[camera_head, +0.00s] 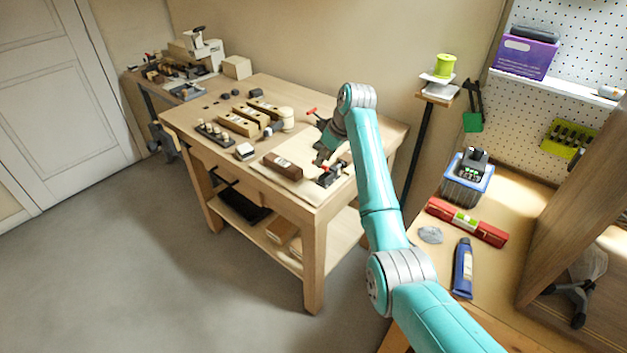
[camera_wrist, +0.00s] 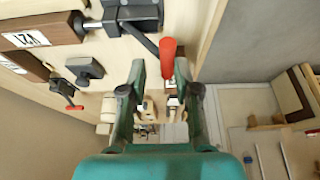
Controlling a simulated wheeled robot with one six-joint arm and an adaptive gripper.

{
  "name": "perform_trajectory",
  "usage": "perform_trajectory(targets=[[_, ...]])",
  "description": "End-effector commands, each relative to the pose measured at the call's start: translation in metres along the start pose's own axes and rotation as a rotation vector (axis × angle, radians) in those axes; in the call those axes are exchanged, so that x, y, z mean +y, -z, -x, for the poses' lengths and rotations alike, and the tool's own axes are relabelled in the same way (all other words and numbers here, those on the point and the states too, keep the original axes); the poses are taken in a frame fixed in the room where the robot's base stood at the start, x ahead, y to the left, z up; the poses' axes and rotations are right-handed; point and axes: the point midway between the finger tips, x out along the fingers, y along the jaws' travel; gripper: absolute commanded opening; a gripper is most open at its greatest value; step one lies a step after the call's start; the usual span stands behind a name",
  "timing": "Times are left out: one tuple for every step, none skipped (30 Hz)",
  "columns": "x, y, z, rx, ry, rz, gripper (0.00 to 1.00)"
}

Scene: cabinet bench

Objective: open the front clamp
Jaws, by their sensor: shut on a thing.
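The front clamp (camera_head: 331,178) is a dark metal clamp with a red handle near the front right of the workbench. In the wrist view its dark body (camera_wrist: 132,14) is at the top, beside the end of a dark brown block. Its red handle (camera_wrist: 168,62) sticks out between my fingertips, nearer the right finger. My gripper (camera_wrist: 160,68) is shut on this handle. In the head view my gripper (camera_head: 323,156) is just above the clamp and partly hides it. The brown block (camera_head: 283,166) with a white label lies left of the clamp.
A second clamp with a red handle (camera_head: 311,111) stands farther back; it also shows in the wrist view (camera_wrist: 68,88). Wooden blocks (camera_head: 237,123) and small parts crowd the workbench (camera_head: 297,205). A black stand (camera_head: 417,150) rises behind its right side. The floor at left is clear.

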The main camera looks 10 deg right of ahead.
Motion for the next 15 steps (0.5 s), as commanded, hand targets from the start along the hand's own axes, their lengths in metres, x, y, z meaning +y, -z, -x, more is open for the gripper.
perform_trajectory(targets=[[0.0054, -0.0035, 0.0001, -0.006, -0.003, -0.006, 0.21], [0.0067, -0.0032, 0.001, -0.006, -0.003, -0.006, 0.21], [0.0083, -0.0029, 0.002, -0.006, -0.003, -0.006, 0.22], [0.0094, -0.0028, 0.0026, -0.006, -0.003, -0.006, 0.23], [0.0102, -0.0027, 0.003, -0.007, -0.003, -0.006, 0.23], [0.0108, -0.0027, 0.0032, -0.007, -0.003, -0.006, 0.24], [0.0111, -0.0028, 0.0032, -0.007, -0.003, -0.006, 0.24], [0.0111, -0.0028, 0.0032, -0.007, -0.002, -0.006, 0.24], [0.0111, -0.003, 0.0031, -0.008, -0.002, -0.006, 0.25], [0.011, -0.003, 0.0031, -0.008, -0.002, -0.006, 0.25], [0.011, -0.003, 0.0031, -0.008, -0.002, -0.006, 0.25], [0.011, -0.0031, 0.003, -0.008, -0.002, -0.006, 0.25], [0.011, -0.0031, 0.003, -0.008, -0.002, -0.006, 0.25], [0.011, -0.0032, 0.003, -0.008, -0.002, -0.006, 0.25], [0.0113, -0.0032, 0.0031, -0.008, -0.002, -0.006, 0.25]])
